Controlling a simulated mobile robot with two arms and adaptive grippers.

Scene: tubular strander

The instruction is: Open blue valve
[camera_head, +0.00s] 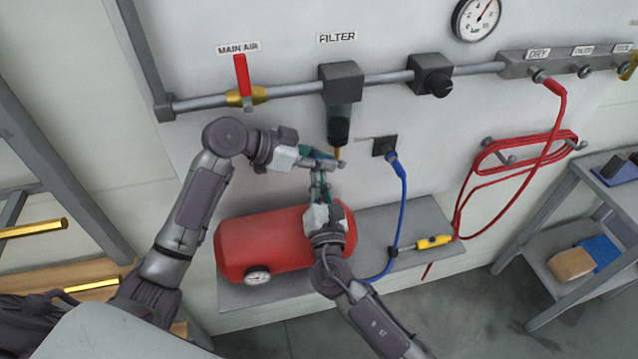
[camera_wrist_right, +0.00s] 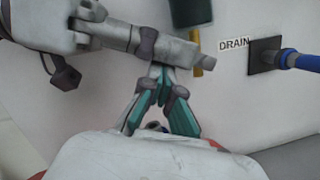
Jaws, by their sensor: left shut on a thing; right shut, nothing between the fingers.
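No blue valve handle can be made out. A blue hose (camera_head: 402,195) is plugged into a dark square plate (camera_head: 384,146) on the wall; in the right wrist view the blue hose end (camera_wrist_right: 302,61) sits beside a DRAIN label. My left gripper (camera_head: 322,160) is shut on a grey metal cylindrical piece (camera_wrist_right: 170,45), just below the filter (camera_head: 339,122). My right gripper (camera_head: 318,182) is shut and empty just under that piece; its teal fingertips meet close to it in the wrist view (camera_wrist_right: 163,72). Whether they touch it is unclear.
A red-handled valve (camera_head: 241,75) labelled MAIN AIR sits on the pipe. A red tank (camera_head: 265,240) lies on the shelf (camera_head: 440,218) below my grippers. A red hose (camera_head: 515,150) hangs at right. A yellow-handled tool (camera_head: 433,242) lies on the shelf.

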